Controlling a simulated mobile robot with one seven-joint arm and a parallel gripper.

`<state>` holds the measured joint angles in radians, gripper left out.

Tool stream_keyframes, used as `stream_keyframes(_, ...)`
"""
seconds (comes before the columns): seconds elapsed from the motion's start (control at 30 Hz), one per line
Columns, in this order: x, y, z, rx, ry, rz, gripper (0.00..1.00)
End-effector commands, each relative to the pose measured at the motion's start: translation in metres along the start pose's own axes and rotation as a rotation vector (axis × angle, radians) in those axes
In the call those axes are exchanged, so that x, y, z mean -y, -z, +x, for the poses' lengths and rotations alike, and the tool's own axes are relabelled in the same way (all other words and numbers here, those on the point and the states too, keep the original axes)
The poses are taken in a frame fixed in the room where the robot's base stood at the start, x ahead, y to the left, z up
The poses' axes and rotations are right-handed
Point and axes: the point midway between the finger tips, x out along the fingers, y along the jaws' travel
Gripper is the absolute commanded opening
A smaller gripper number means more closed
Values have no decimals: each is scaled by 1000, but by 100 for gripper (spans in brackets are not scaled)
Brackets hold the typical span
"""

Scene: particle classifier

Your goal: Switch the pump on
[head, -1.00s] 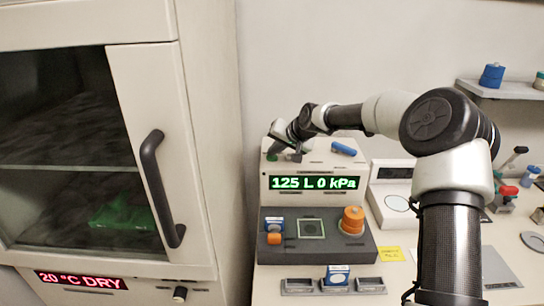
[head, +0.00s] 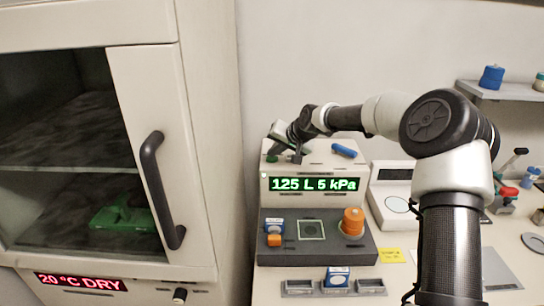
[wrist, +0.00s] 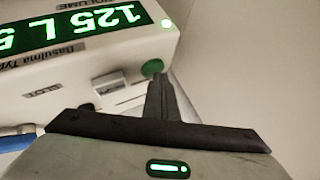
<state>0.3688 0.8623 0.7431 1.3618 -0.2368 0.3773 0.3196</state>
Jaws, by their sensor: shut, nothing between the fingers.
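The white classifier unit (head: 315,205) shows "125 L 5 kPa" on its green display (head: 313,184). A round green button (head: 272,158) is at the left of its sloping top; it also shows in the wrist view (wrist: 152,67). My gripper (head: 294,158) is over the top of the unit, beside the green button. In the wrist view my gripper's fingers (wrist: 159,80) are shut together, empty, with the tips at the button's edge. I cannot tell whether they touch it.
A blue lever (head: 344,150) sits on the unit's top right. The dark base (head: 318,251) in front carries orange parts (head: 352,221). A tall cabinet (head: 205,150) stands close on the left. A white scale (head: 393,180) is on the right.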

Motion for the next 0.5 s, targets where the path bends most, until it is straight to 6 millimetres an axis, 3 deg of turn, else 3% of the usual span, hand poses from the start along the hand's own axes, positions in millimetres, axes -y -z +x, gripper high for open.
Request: stream_keyframes(0.5, 9, 9, -13, 0, -1, -1, 0)
